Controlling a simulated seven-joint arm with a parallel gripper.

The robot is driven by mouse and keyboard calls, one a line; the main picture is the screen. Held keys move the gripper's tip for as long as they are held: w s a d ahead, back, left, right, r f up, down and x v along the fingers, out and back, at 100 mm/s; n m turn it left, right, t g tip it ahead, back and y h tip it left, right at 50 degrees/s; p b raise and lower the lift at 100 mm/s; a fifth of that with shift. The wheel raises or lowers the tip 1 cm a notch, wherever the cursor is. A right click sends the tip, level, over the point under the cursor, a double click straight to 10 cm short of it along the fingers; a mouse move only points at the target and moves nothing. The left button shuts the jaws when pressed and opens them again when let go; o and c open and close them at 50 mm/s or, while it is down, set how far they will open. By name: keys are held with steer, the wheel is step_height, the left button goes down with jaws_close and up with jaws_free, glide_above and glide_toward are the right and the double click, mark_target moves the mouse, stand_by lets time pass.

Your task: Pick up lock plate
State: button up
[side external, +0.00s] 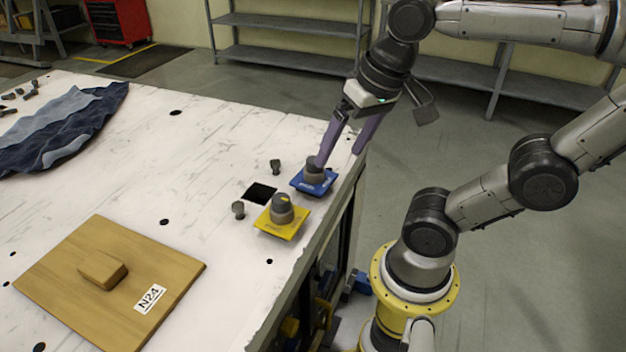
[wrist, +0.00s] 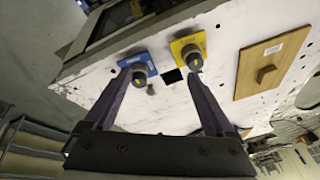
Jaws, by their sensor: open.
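Two square plates with round grey knobs sit near the table's edge: a blue plate (side external: 325,183) and a yellow plate (side external: 271,229). I cannot tell which is the lock plate. The wrist view also shows the blue plate (wrist: 126,62) and the yellow plate (wrist: 177,46). My gripper (side external: 338,158) is open, with long purple fingers pointing down. One finger overlaps the blue plate's knob in the side view; the other appears out by the table edge. In the wrist view my gripper (wrist: 157,75) has nothing held between its fingers. Contact with the knob cannot be told.
A square hole (side external: 261,193) lies between the plates, with two small dark pegs (side external: 275,166) (side external: 238,209) nearby. A wooden board (side external: 60,275) with a block handle and N24 label lies in front. Blue cloth (side external: 65,125) lies at far left. The table middle is clear.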

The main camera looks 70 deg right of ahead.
steer(key=w+d+r+m+g, duration=0.3)
steer(key=w+d+r+m, duration=0.15)
steer(key=m, duration=0.25)
steer(key=m+g, duration=0.1)
steer(key=m, duration=0.1)
glide_above(314, 179)
steer(key=d, duration=0.2)
step_height(314, 179, down, 10)
steer(key=shift+w+r, duration=0.1)
steer(key=shift+w, duration=0.05)
steer(key=shift+w+f, duration=0.15)
steer(key=shift+f, duration=1.2)
steer(key=shift+w+f, duration=0.1)
steer(key=shift+f, duration=1.2)
steer(key=shift+c, duration=0.3)
jaws_close()
